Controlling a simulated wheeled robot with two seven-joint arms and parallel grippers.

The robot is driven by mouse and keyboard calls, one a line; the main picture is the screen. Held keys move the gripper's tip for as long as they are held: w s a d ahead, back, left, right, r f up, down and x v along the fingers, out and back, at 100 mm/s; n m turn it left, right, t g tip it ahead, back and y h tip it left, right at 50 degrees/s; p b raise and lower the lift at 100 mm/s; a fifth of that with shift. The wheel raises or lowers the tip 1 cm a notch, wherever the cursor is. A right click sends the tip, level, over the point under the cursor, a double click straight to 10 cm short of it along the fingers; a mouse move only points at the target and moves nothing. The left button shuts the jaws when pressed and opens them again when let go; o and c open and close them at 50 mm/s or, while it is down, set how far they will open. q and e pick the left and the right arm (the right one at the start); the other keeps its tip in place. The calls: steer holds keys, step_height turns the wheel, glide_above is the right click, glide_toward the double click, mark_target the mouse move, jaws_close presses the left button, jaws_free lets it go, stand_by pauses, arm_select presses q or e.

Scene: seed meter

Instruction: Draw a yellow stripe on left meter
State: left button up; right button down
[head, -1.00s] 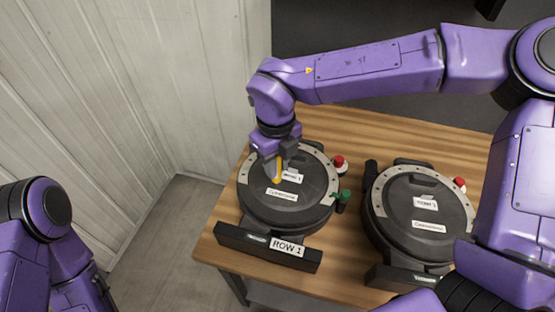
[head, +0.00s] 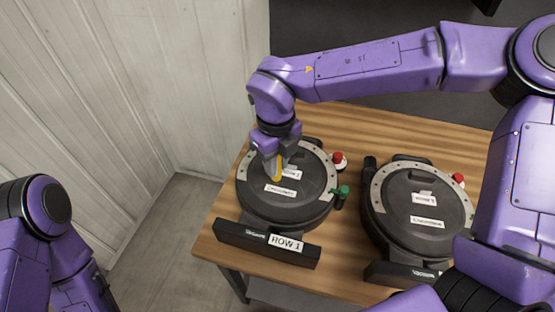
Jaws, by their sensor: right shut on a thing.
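The left meter (head: 297,208) is a round dark grey disc-shaped unit with a light segmented rim, white labels on its lid and a front bar marked ROW 1 (head: 286,243). My right gripper (head: 276,174) reaches over its lid from above and is shut on a yellow marker (head: 277,168). The marker's lower end is at or just above the lid, left of a white label; I cannot tell if it touches. No yellow stripe shows on the lid. My left arm is at the lower left, with its gripper out of view.
A similar right meter (head: 425,232) stands to the right on the wooden table (head: 350,240). Red knobs (head: 338,160) and a green knob (head: 342,191) stick out beside the meters. A pale panelled wall (head: 130,90) rises at the left.

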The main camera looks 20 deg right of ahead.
steer(key=shift+f, duration=0.1)
steer(key=shift+w, duration=0.15)
steer(key=shift+w+d+p, duration=0.1)
steer(key=shift+d+p, duration=0.05)
steer(key=shift+p, duration=0.15)
steer(key=shift+w+d, duration=0.15)
steer(key=shift+w, duration=0.15)
steer(key=shift+s+d+p, duration=0.4)
steer(key=shift+d+p, duration=0.1)
steer(key=shift+p, duration=0.1)
stand_by(0.5)
steer(key=shift+s+d+p, duration=0.25)
steer(key=shift+d+p, duration=0.15)
steer(key=shift+p, duration=0.15)
steer(key=shift+s+d, duration=0.1)
steer(key=shift+d, duration=0.05)
stand_by(0.4)
